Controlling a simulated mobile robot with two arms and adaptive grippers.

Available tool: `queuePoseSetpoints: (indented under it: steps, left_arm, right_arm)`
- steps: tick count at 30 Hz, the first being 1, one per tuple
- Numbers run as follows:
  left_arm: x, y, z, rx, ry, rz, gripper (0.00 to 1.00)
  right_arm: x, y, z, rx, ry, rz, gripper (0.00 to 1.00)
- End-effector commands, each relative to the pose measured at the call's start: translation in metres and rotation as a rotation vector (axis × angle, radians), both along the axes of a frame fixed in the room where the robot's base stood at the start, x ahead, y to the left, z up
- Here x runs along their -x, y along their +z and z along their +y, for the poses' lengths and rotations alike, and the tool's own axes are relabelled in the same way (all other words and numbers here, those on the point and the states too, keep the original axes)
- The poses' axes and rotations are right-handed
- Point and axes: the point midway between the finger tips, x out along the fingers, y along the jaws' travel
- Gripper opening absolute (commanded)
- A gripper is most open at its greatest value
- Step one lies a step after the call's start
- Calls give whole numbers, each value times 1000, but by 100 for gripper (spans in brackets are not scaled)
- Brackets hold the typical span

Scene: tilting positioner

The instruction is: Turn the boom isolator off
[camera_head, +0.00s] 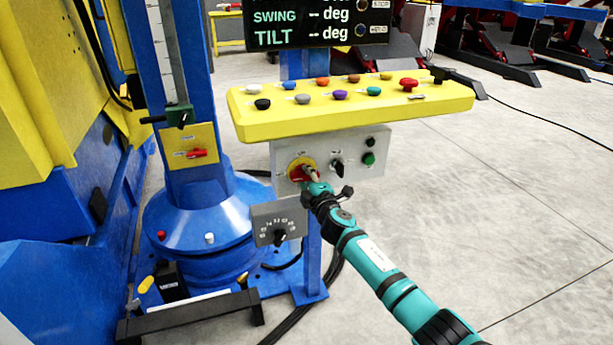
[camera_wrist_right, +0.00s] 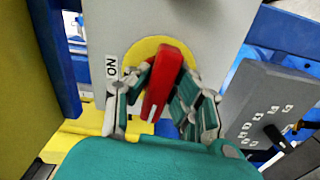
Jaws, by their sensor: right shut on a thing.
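A red rotary switch handle (camera_head: 300,173) sits on a round yellow plate (camera_head: 309,161) on the grey panel below the yellow console. In the right wrist view the red handle (camera_wrist_right: 163,82) leans slightly, with a white mark at its lower end. An "ON" label (camera_wrist_right: 111,68) shows left of the yellow plate (camera_wrist_right: 141,51). My right gripper (camera_head: 310,178) is shut on this handle, with a finger on each side of it (camera_wrist_right: 160,95). The gripper partly covers the handle and plate. My left gripper is not in view.
The yellow console (camera_head: 350,108) with several coloured knobs juts out above the switch. A black selector (camera_head: 337,168) and green button (camera_head: 369,158) are beside it. A grey dial box (camera_head: 279,222) is below left. Open floor lies right.

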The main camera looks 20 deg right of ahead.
Motion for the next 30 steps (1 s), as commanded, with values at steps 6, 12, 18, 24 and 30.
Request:
queuePoseSetpoints:
  steps: [6, 12, 18, 24, 30]
  left_arm:
    - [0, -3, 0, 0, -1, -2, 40]
    - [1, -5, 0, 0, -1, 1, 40]
    - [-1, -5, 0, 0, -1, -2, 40]
    - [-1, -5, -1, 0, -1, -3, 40]
    - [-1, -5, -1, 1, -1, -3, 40]
  right_arm:
    - [0, -1, 0, 95, 0, -1, 0]
    - [0, -1, 0, 134, 0, -2, 0]
    - [0, -1, 0, 144, 0, -2, 0]
    - [1, -2, 0, 145, 1, -2, 0]
    - [0, -1, 0, 144, 0, -2, 40]
